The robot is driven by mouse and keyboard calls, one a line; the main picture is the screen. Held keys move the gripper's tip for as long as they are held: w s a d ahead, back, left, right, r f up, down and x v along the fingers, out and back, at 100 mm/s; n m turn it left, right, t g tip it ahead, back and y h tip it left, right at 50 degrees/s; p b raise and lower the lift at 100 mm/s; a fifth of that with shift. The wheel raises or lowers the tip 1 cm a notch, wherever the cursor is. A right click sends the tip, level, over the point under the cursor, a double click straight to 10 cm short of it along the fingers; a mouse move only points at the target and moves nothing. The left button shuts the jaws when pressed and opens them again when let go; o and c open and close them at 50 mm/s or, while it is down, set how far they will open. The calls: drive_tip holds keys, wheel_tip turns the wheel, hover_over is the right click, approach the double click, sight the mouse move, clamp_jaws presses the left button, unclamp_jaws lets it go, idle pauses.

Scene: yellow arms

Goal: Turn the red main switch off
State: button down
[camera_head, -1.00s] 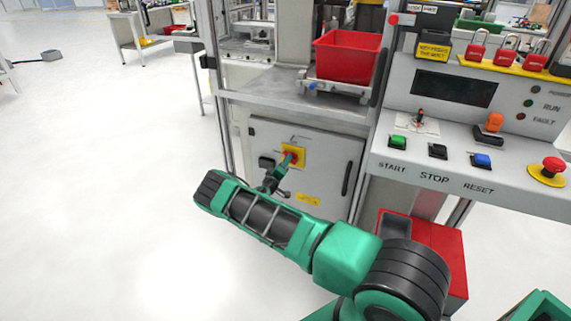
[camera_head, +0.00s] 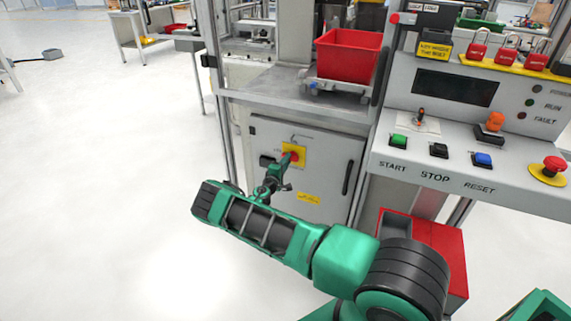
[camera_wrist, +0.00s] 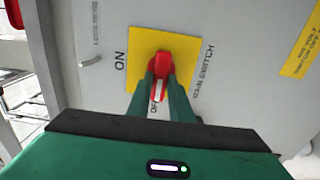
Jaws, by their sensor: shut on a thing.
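The red main switch (camera_wrist: 162,64) is a rotary handle on a yellow plate (camera_wrist: 190,50) on the grey cabinet door. It also shows in the head view (camera_head: 293,156), partly covered by my gripper. My gripper (camera_wrist: 161,82) is shut on the handle, with one green finger on each side. In the wrist view the handle lies along the line of the fingers, and its pale mark points down at the OFF label. The ON label (camera_wrist: 120,62) is to the left of the plate. The fingers partly cover the OFF label.
The cabinet door has a black handle (camera_head: 347,178) and a yellow label (camera_head: 309,198). A red bin (camera_head: 347,56) stands on the shelf above. The control console (camera_head: 455,165) with buttons is at the right. Open floor lies to the left.

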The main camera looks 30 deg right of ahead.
drive_tip(key=shift+w+a+f, duration=0.15)
drive_tip(key=shift+a+f, duration=0.05)
drive_tip(key=shift+a, duration=0.15)
drive_tip(key=c, duration=1.8)
unclamp_jaws()
drive_tip(key=shift+c, duration=0.2)
drive_tip(key=shift+o, duration=1.3)
drive_tip(key=shift+d, duration=0.2)
drive_tip(key=v, duration=1.1)
drive_tip(key=shift+d, duration=0.1)
